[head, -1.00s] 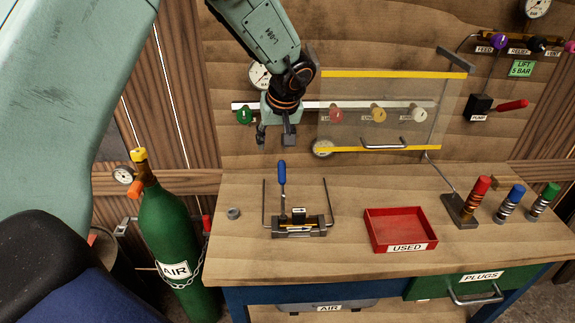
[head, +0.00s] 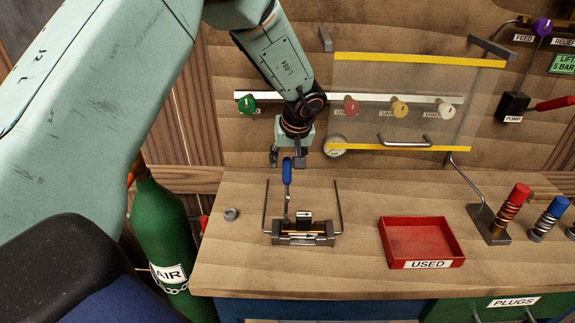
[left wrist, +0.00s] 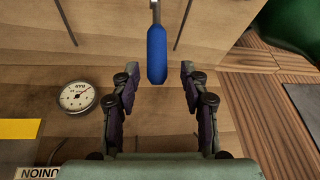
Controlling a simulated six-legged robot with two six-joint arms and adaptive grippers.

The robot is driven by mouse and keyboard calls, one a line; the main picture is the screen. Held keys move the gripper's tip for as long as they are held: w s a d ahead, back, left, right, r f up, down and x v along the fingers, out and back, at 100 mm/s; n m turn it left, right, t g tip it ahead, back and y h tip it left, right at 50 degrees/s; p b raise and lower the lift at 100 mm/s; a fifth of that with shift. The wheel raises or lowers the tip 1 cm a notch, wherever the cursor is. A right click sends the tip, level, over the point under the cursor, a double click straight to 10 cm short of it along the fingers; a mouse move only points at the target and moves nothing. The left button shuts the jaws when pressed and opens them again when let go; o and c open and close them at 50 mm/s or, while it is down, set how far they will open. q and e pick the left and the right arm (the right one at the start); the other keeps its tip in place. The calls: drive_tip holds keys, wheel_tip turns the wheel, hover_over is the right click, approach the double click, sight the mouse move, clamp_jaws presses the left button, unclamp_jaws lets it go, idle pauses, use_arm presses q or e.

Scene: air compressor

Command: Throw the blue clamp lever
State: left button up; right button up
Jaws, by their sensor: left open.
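The blue clamp lever (head: 287,172) stands upright on the black clamp fixture (head: 304,236) on the workbench. My left gripper (head: 287,160) is open and empty, pointing down at the top of the lever in the head view. In the left wrist view the lever's blue handle (left wrist: 157,55) lies between and just beyond the open fingers of my left gripper (left wrist: 157,80). I see no contact between the fingers and the handle. My right gripper is not in view.
Thin upright rods flank the clamp. A red USED tray (head: 421,242) sits to its right and a small grey ring (head: 231,214) to its left. A clear panel with yellow edges (head: 415,148) stands behind. A green AIR cylinder (head: 160,235) is at the left.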

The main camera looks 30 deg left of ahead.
use_arm(q)
drive_tip(key=x, duration=0.2)
drive_tip(key=shift+w+f, duration=0.2)
drive_tip(key=shift+f, duration=0.1)
drive_tip(key=shift+s+r, duration=0.1)
drive_tip(key=shift+s, duration=0.05)
drive_tip(key=shift+c, duration=0.5)
drive_tip(key=shift+w, duration=0.2)
drive_tip(key=c, duration=0.5)
clamp_jaws()
